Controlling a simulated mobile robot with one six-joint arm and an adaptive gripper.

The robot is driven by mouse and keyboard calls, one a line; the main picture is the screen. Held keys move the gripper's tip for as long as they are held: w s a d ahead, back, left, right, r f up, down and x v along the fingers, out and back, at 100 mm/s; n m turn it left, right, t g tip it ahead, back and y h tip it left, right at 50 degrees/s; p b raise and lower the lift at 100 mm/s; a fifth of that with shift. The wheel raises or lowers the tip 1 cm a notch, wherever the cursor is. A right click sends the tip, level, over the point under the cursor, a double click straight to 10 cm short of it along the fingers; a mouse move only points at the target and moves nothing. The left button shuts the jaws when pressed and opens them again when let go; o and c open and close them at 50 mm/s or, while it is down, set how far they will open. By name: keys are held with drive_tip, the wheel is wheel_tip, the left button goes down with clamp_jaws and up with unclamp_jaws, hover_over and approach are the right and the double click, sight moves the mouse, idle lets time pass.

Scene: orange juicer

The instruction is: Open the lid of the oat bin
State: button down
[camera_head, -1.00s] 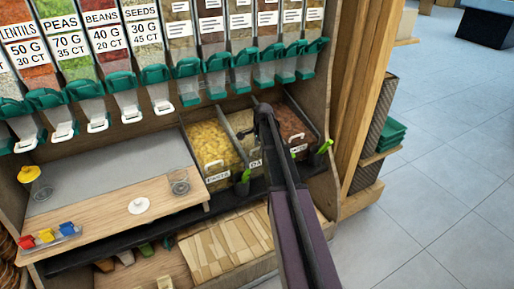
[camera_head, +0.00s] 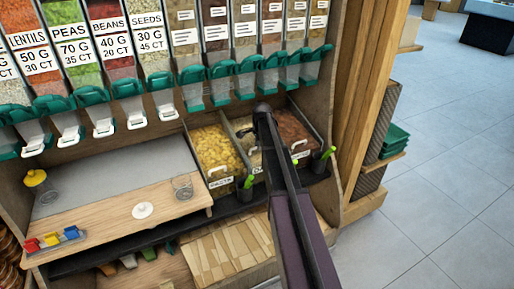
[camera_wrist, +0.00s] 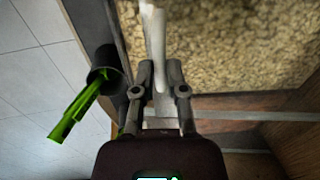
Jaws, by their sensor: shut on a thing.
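The oat bin (camera_head: 242,127) is the middle of three bins in the head view, between the pasta bin and a reddish-brown one; my arm covers much of it. In the wrist view its pale oats (camera_wrist: 235,40) fill the upper right. A white handle (camera_wrist: 156,35) stands at the left of the oats. My gripper (camera_wrist: 159,72) is shut on this handle, one finger on each side. In the head view my fingers are hidden by my own arm. I cannot tell whether the lid is raised.
The pasta bin (camera_head: 216,152) is to the left. A black cup (camera_wrist: 106,68) with a green-handled scoop is close to my gripper's left in the wrist view. Green-spouted dispensers (camera_head: 219,83) hang above. A wooden counter (camera_head: 110,222) is at the left; open floor (camera_head: 450,180) is at right.

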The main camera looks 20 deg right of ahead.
drive_tip(key=c, duration=0.7)
unclamp_jaws()
drive_tip(key=shift+s, duration=0.1)
drive_tip(key=c, duration=0.6)
drive_tip(key=shift+s, duration=0.1)
clamp_jaws()
drive_tip(key=s+r+m+t+b, duration=0.1)
drive_tip(key=s+m+t+b, duration=1.2)
drive_tip(key=m, duration=0.5)
drive_tip(key=shift+s+d+r+t+y, duration=0.3)
drive_tip(key=shift+s+d, duration=0.15)
drive_tip(key=shift+s, duration=0.95)
